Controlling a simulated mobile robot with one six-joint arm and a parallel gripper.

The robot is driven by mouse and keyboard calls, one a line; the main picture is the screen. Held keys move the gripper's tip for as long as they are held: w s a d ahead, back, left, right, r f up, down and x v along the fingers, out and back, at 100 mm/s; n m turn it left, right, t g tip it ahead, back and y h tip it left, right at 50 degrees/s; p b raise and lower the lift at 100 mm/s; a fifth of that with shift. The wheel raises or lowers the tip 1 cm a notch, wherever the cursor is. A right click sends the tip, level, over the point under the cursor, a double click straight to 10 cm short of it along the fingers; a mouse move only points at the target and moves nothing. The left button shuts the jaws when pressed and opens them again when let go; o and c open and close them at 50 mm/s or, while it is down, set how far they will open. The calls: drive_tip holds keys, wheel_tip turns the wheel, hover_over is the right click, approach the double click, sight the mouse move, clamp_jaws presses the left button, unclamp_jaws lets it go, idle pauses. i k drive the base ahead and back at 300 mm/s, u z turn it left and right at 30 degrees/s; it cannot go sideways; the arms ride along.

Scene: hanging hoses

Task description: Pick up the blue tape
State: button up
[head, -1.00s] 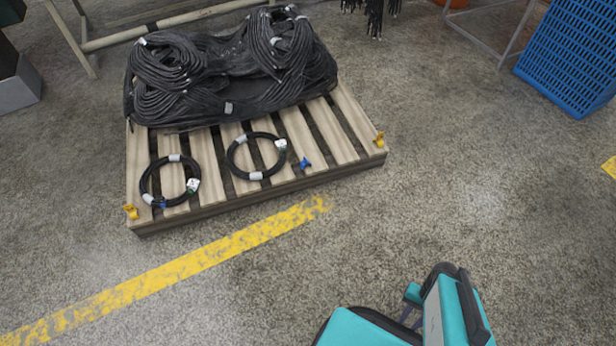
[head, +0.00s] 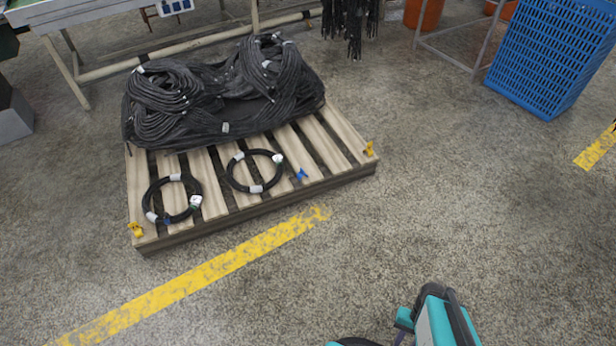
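A small blue piece (head: 301,174), which looks like the blue tape, lies on the front right slats of a wooden pallet (head: 330,172), just right of a coiled black hose (head: 237,184). It is too small to make out its exact form. Another coiled black hose (head: 147,198) lies to the left, with a small blue spot (head: 167,221) on its lower edge. Part of my teal and black arm shows at the bottom right, over the floor and well apart from the pallet. My gripper's fingers are not in view.
A large heap of black hoses (head: 215,95) covers the pallet's back. Yellow clips (head: 136,229) (head: 370,149) sit at its front corners. A blue crate (head: 548,55) stands at the upper right. A metal frame stands behind. The floor in front and to the right is clear.

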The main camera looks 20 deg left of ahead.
sight(302, 173)
drive_tip(key=z, duration=1.6)
drive_tip(key=k, duration=0.15)
drive_tip(key=u, duration=4.05)
drive_tip(key=i, duration=1)
drive_tip(key=u, duration=0.1)
drive_tip(key=k, duration=0.3)
drive_tip(key=u, duration=0.05)
